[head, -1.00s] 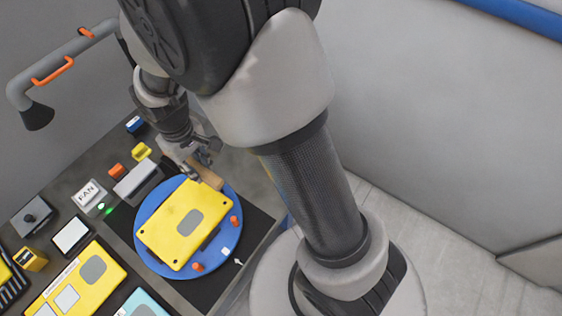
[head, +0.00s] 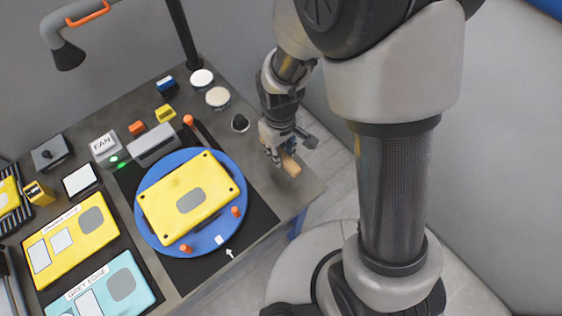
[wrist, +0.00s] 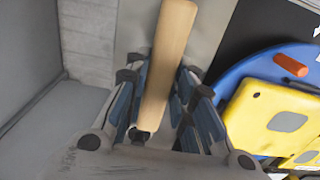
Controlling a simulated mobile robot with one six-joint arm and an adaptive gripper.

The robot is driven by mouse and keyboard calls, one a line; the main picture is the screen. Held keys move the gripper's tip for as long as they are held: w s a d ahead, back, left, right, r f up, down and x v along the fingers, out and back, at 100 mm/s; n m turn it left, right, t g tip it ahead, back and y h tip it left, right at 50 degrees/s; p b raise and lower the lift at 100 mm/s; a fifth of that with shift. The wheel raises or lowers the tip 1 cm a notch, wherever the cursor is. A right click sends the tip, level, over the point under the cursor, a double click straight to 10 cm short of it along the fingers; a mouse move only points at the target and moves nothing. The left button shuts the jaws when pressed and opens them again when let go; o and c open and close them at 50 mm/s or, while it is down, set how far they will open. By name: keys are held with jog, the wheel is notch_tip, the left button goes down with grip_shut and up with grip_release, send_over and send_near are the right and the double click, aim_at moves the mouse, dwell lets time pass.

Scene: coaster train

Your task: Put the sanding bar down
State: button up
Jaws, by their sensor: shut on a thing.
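The sanding bar (head: 290,166) is a tan, wood-coloured block. My gripper (head: 279,158) is shut on it, near the right edge of the dark worktable (head: 262,158). In the wrist view the bar (wrist: 168,55) sticks out lengthwise from between the two fingers of my gripper (wrist: 160,105). The bar's underside is hidden, and I cannot tell whether it touches the table.
A blue round turntable (head: 150,228) carries a yellow panel (head: 172,222) with orange pegs around it. A black knob (head: 240,123) and two round pads (head: 218,98) stand behind my gripper. The table's right edge is close, with floor beyond.

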aim_at(280, 170)
notch_tip(280, 170, down, 8)
jog(key=shift+f+b, duration=0.15)
jog(key=shift+b, duration=0.8)
jog(key=shift+f, duration=0.2)
jog(key=o, duration=1)
jog(key=shift+r, duration=0.1)
